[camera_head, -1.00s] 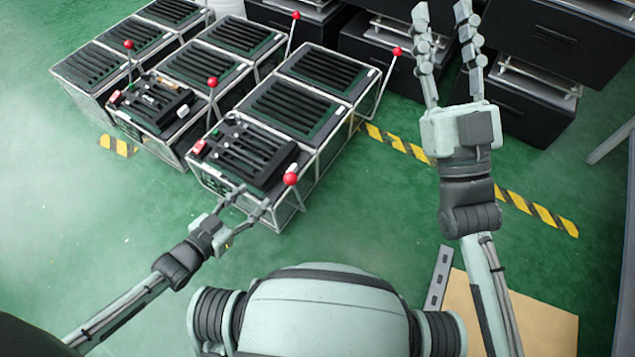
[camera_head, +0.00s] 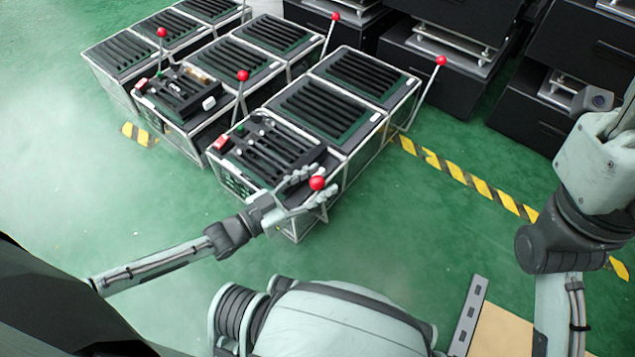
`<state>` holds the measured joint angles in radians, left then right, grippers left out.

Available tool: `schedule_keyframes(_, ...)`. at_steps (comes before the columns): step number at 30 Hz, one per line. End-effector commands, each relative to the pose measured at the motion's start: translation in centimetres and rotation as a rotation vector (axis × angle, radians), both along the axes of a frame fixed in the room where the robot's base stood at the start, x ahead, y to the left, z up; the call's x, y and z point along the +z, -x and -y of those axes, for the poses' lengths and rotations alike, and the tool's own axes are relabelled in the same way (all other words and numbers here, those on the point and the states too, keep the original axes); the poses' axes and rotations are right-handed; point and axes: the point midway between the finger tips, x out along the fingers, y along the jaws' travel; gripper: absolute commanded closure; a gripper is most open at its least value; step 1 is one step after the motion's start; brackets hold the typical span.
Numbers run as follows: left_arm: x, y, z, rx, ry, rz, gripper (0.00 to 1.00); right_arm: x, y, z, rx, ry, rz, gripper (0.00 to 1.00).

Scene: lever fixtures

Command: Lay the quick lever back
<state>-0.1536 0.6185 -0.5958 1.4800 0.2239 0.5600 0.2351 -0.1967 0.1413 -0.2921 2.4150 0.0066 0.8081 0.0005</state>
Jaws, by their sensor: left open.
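The nearest lever has a red ball knob (camera_head: 317,183) at the front right corner of the closest unit (camera_head: 290,220). My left gripper (camera_head: 312,188) is open at that knob, with its fingers on either side of it. I cannot tell whether they touch it. The lever's rod is mostly hidden by the fingers. Other red-knobbed levers stand up on the units, with knobs at the middle (camera_head: 243,76), the left (camera_head: 162,33), the back (camera_head: 336,16) and the right (camera_head: 441,61). My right gripper (camera_head: 605,150) is partly cut off at the right edge, and its fingertips are not visible.
Slatted black units in metal frames stand in rows on the green floor. Black cabinets (camera_head: 440,70) line the back. A yellow-black floor strip (camera_head: 480,187) runs to the right. The floor at left (camera_head: 80,180) is clear.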

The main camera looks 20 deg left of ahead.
Motion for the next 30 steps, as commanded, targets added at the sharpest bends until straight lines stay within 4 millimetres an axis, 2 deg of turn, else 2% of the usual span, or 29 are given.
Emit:
schedule_keyframes(8,0.02,-0.16,0.12,0.000,0.000,0.000,0.49,0.06,0.00,0.02,-0.001,0.000,0.002,0.63)
schedule_keyframes(20,0.00,-0.14,0.09,0.000,-0.001,-0.001,0.99,0.06,0.00,0.02,-0.001,0.000,0.002,0.63)
schedule_keyframes(30,0.10,-0.25,0.11,0.000,-0.002,-0.003,1.00,0.22,0.02,0.01,-0.001,0.001,0.003,0.63)
